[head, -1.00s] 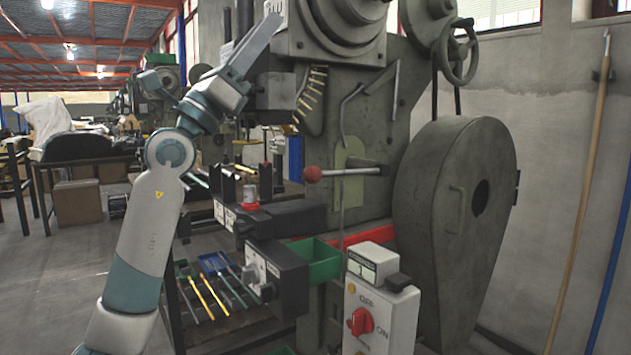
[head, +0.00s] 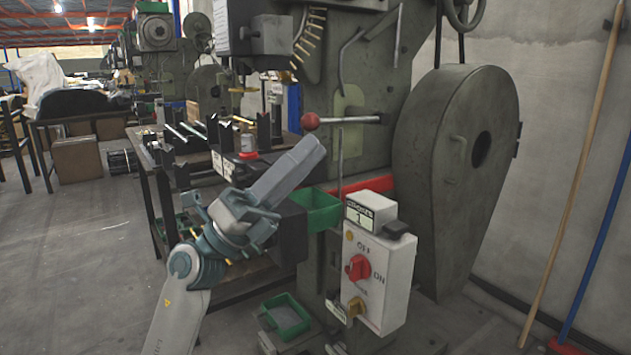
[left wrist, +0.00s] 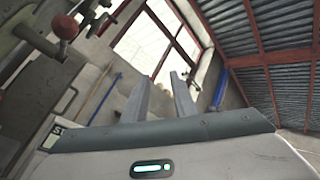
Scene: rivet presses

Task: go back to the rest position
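My left arm comes in from the bottom left of the head view. Its left gripper (head: 308,150) points up and to the right, in front of the press and just above the green bin. In the left wrist view the two fingers of the left gripper (left wrist: 160,84) stand apart with nothing between them. The wrist is tilted, so that view shows windows and roof beyond the fingers. My right gripper is in neither view.
The rivet press (head: 362,90) has a red-knobbed lever (head: 311,121) close above my gripper. A control box (head: 378,270) with a red switch and a green bin (head: 318,208) are close by. A broom handle (head: 575,200) leans on the right wall. Open floor (head: 95,250) is at left.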

